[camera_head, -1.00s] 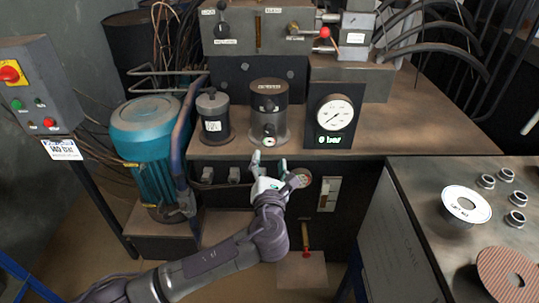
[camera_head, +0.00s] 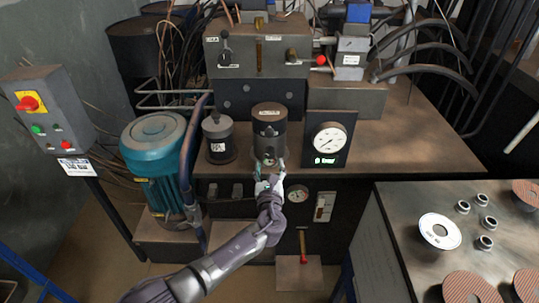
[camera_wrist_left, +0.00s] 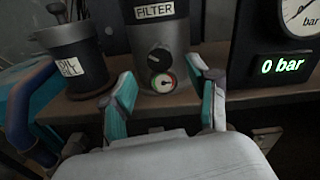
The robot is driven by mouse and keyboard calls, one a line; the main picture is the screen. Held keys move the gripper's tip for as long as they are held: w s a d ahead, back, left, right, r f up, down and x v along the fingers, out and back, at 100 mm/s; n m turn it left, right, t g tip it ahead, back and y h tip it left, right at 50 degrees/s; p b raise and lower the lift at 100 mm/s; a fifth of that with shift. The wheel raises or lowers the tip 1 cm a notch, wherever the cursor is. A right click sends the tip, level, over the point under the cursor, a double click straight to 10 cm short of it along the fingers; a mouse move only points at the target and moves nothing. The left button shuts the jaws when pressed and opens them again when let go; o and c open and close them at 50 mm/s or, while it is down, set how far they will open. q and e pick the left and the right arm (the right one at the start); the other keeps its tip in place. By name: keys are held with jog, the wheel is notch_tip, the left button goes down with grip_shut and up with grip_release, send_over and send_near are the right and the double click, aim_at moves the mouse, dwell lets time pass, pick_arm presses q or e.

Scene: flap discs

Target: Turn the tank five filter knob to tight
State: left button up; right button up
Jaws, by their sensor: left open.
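The dark filter canister (camera_head: 269,118) stands on the bench top, and its "FILTER" label is readable in the wrist view (camera_wrist_left: 154,12). A black knob (camera_wrist_left: 159,57) sits on its front, above a small round gauge (camera_wrist_left: 163,83). I cannot read the knob's setting. No tank number is readable. My left gripper (camera_head: 269,164) is open and empty, in front of the canister's lower part. In the wrist view its teal-padded fingers (camera_wrist_left: 164,84) are spread either side of the gauge, below the knob and apart from it. My right gripper is out of view.
A smaller dark "OIL" pot (camera_head: 218,138) stands left of the canister. A pressure gauge box (camera_head: 329,138) reading 0 bar stands to the right. The teal motor (camera_head: 155,160) is further left. Valves and hoses (camera_head: 425,60) are behind.

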aim_at(270, 156)
pick_arm(q)
jog(key=w+b, duration=0.1)
jog(key=w, duration=0.3)
jog(key=shift+w+f+b, duration=0.1)
jog(key=shift+w+b, duration=0.2)
jog(key=shift+w, duration=0.85)
grip_shut()
